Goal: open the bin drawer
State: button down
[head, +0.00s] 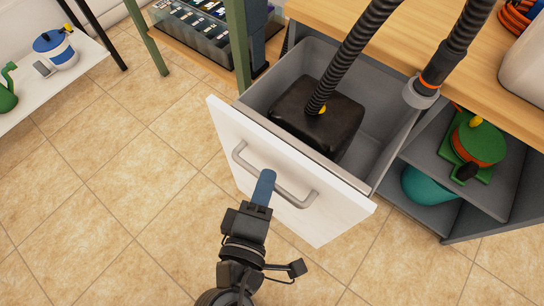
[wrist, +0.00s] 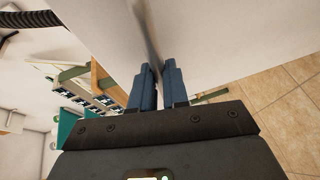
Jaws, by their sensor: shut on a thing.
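The bin drawer (head: 225,122) has a white front and grey inner walls, and it stands pulled out from the wooden-topped cabinet. Its grey bar handle (head: 301,201) runs across the front. My gripper (head: 264,186) has blue fingers and is shut on the handle near its middle. In the wrist view the gripper's two blue fingers (wrist: 155,85) close on the handle (wrist: 152,35) in front of the white drawer face. A black block-like thing (head: 335,112) with a ribbed hose lies inside the drawer.
The wooden counter (head: 420,40) is above the drawer. Open grey shelves to the right hold a green and orange thing (head: 480,142) and a teal round thing (head: 428,186). A white bench (head: 80,75) stands at left. The tiled floor in front is clear.

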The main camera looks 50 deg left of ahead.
jog(key=shift+s+d, duration=0.1)
jog(key=shift+s, duration=0.05)
jog(key=c, duration=1.1)
grip_release()
jog(key=shift+c, duration=0.2)
jog(key=v, duration=0.7)
jog(key=shift+s+d+p, duration=0.25)
jog(key=shift+s+p, duration=0.05)
jog(key=shift+p, duration=0.15)
